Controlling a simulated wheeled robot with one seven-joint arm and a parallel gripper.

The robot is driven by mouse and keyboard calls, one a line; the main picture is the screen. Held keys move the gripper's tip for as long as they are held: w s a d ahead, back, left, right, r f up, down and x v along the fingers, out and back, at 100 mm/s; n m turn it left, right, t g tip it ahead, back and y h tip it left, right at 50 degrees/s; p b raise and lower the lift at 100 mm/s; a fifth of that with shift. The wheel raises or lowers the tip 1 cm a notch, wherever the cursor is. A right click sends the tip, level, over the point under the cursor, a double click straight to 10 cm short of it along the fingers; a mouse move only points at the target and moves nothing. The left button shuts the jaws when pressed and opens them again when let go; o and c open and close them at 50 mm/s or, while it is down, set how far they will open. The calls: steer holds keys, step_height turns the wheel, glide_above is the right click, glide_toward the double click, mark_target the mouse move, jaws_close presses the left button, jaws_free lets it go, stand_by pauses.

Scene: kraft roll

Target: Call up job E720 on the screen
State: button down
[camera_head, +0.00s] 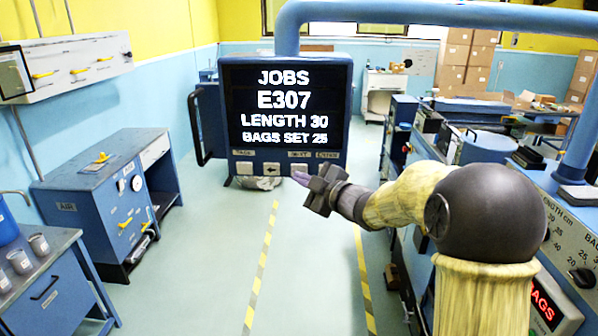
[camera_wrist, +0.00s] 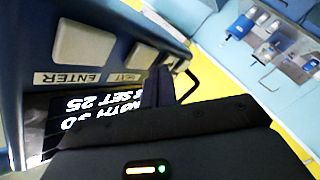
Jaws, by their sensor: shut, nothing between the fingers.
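The screen (camera_head: 285,100) reads JOBS, E307, LENGTH 30 and BAGS SET 25. Below it is a row of pale buttons, with the leftmost button (camera_head: 244,168) and an arrow-labelled button (camera_head: 271,168) clear of my gripper. The ENTER button (camera_head: 327,167) is at the right end; it also shows in the wrist view (camera_wrist: 85,43). My gripper (camera_head: 300,179) is shut and empty, its tip by the third button from the left. That button (camera_wrist: 138,57) is beside the fingers (camera_wrist: 162,75) in the wrist view. I cannot tell whether they touch.
A blue pipe (camera_head: 420,12) runs above the screen. A dark handle (camera_head: 200,130) sticks out at the screen's left. A blue bench (camera_head: 105,195) stands at the left, and a machine panel (camera_head: 575,235) with dials at the right. The floor (camera_head: 225,270) between is clear.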

steer(key=shift+w, duration=0.1)
steer(key=shift+w, duration=0.35)
steer(key=shift+w, duration=0.4)
stand_by(1.0)
stand_by(0.3)
steer(key=shift+s+b, duration=0.4)
steer(key=shift+s, duration=0.45)
steer(key=s+b, duration=0.2)
steer(key=s, duration=0.3)
steer(key=shift+a, duration=0.1)
